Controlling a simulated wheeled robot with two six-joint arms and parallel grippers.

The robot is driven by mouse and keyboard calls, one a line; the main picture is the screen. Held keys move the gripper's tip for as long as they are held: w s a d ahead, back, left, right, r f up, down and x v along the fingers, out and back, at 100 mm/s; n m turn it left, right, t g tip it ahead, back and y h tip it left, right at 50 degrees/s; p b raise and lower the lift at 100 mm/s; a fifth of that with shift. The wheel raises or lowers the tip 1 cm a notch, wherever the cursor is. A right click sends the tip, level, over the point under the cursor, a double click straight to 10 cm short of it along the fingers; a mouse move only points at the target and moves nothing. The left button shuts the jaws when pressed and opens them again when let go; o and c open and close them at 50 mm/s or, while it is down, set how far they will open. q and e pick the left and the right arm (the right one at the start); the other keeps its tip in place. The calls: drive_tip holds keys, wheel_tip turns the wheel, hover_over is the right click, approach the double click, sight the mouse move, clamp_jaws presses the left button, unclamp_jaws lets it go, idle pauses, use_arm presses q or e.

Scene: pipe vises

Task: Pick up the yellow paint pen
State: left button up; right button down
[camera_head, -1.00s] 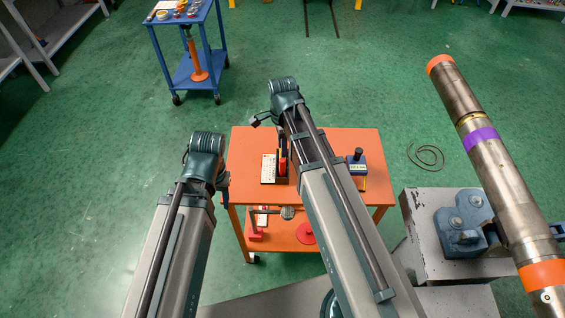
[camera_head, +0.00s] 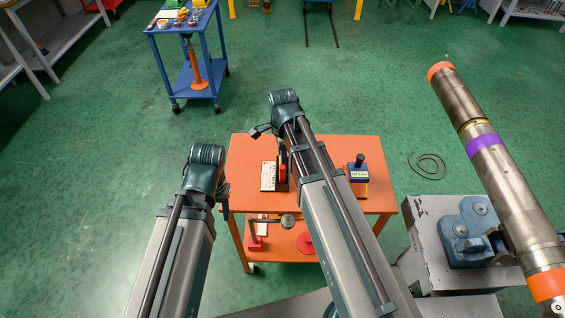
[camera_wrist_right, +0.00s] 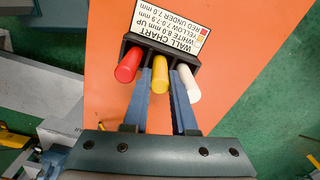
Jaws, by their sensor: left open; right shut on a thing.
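The yellow paint pen (camera_wrist_right: 160,88) stands in the middle slot of a black holder (camera_wrist_right: 188,60) in the right wrist view, its end towards the camera. A red pen (camera_wrist_right: 127,66) and a white pen (camera_wrist_right: 188,84) stand on either side of it. My right gripper (camera_wrist_right: 160,74) has its blue-grey fingers around the yellow pen and is shut on it. In the head view the holder (camera_head: 283,182) is partly covered by my right arm, which hides the right fingers. My left arm is at the left of that view; its fingers do not show.
The holder is on an orange table (camera_head: 252,148), with a wall chart (camera_wrist_right: 170,22) behind the pens. A blue-and-yellow item (camera_head: 359,173) stands further right. A vise (camera_head: 466,232) holding a long pipe (camera_head: 510,205) is at the right. Green floor is clear left of the table.

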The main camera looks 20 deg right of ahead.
drive_tip(key=shift+r, duration=0.1)
wheel_tip(320, 180, up, 10)
drive_tip(key=p, duration=1)
drive_tip(key=shift+d, duration=0.1)
